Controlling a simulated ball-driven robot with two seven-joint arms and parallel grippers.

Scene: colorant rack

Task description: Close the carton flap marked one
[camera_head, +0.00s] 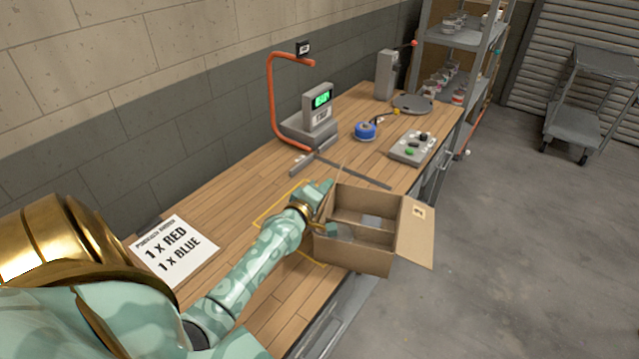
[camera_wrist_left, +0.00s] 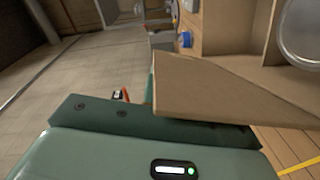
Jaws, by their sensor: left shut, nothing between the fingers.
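The open cardboard carton (camera_head: 362,262) stands at the bench's front edge, with a divider inside. Its right flap (camera_head: 416,232) is folded outward and bears a small label too small to read for sure. My left gripper (camera_head: 330,228) is shut and empty at the carton's left side, its tip over the opening. In the left wrist view a cardboard panel (camera_wrist_left: 225,88) lies right before the gripper, close to or touching it; I cannot tell which. A mark "one" is not legible on any flap. My right gripper is not in view.
A round metal lid (camera_wrist_left: 301,34) shows inside the carton. Behind it on the bench are a scale (camera_head: 312,125), a blue round device (camera_head: 365,130) and a button box (camera_head: 412,148). An order sheet (camera_head: 174,250) lies at left. Bare bench lies between the sheet and scale.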

